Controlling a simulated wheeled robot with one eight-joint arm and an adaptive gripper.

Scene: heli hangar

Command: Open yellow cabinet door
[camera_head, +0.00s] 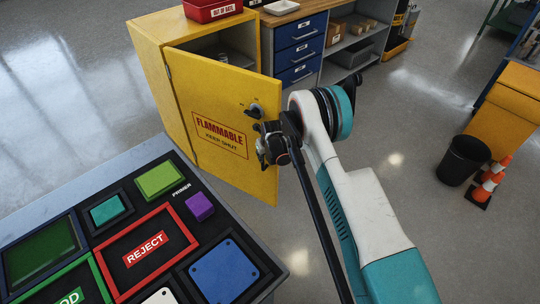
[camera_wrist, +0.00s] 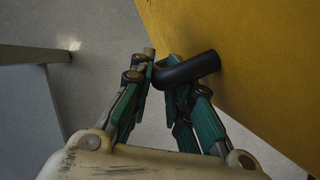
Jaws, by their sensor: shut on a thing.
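The yellow cabinet (camera_head: 150,62) stands at the upper left in the head view. Its door (camera_head: 236,160), marked FLAMMABLE KEEP SHUT, is swung partly open, and the dark inside shows above the door's top edge. My gripper (camera_head: 266,142) is at the door's outer face, near its free edge. In the wrist view my gripper (camera_wrist: 166,75) has its fingers closed around a black bar handle (camera_wrist: 195,70) that stands out from the yellow door (camera_wrist: 245,60). A black lock or latch piece (camera_head: 254,110) shows on the door just above my gripper.
A grey table (camera_head: 60,187) with coloured blocks and a red REJECT frame (camera_head: 146,249) stands at the front left, close to the door's lower edge. A blue drawer unit (camera_head: 298,50) stands right of the cabinet. A bin (camera_head: 462,160) and cones (camera_head: 490,183) are at the right. Floor between is clear.

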